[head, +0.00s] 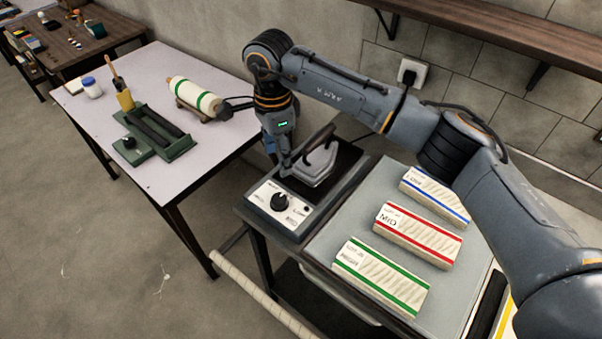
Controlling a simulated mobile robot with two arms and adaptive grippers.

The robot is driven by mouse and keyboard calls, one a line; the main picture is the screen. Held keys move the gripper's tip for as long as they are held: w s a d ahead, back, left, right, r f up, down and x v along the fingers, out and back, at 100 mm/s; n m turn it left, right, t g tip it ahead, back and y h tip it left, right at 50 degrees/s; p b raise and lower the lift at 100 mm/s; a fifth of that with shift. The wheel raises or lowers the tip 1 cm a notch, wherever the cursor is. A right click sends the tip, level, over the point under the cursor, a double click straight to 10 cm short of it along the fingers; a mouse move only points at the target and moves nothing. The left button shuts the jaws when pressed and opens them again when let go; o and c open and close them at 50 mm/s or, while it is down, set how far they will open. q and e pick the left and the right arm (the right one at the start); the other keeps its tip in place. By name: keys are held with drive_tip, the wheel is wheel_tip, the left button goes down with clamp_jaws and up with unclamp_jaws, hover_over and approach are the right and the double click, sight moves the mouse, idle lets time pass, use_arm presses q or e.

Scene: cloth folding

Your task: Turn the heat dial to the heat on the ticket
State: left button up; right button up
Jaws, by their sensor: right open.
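The heat dial (280,202) is a black round knob on a white control panel (263,193), at the front of a dark unit. The small marks around it are too blurred to read. My right gripper (284,170) points down just behind the dial, above the panel's back edge. It is open and appears apart from the knob. My left gripper is not in view. I cannot make out a separate ticket. Three folded cloths carry printed labels: one with blue stripes (435,196), one with red stripes marked "MID" (417,236), and one with green stripes (381,277).
An iron (320,162) rests on the dark unit, close right of my gripper. The cloths lie on a pale padded board (335,228). A wall shelf runs above.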

drive_tip(key=p, duration=0.3)
hover_over(279, 197)
drive_tip(key=f, duration=0.6)
drive_tip(key=shift+s+a, duration=0.2)
drive_tip(key=shift+s, duration=0.05)
wheel_tip(279, 197, down, 6)
drive_tip(key=shift+w+d+f+p, duration=0.15)
drive_tip(key=shift+f+p, duration=0.1)
drive_tip(key=shift+p, duration=0.6)
drive_tip(key=shift+f, duration=0.35)
drive_tip(key=c, duration=0.5)
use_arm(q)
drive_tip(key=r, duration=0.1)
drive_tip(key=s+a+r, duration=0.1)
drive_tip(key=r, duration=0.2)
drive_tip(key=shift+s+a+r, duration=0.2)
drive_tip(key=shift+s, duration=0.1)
use_arm(e)
drive_tip(key=c, duration=0.7)
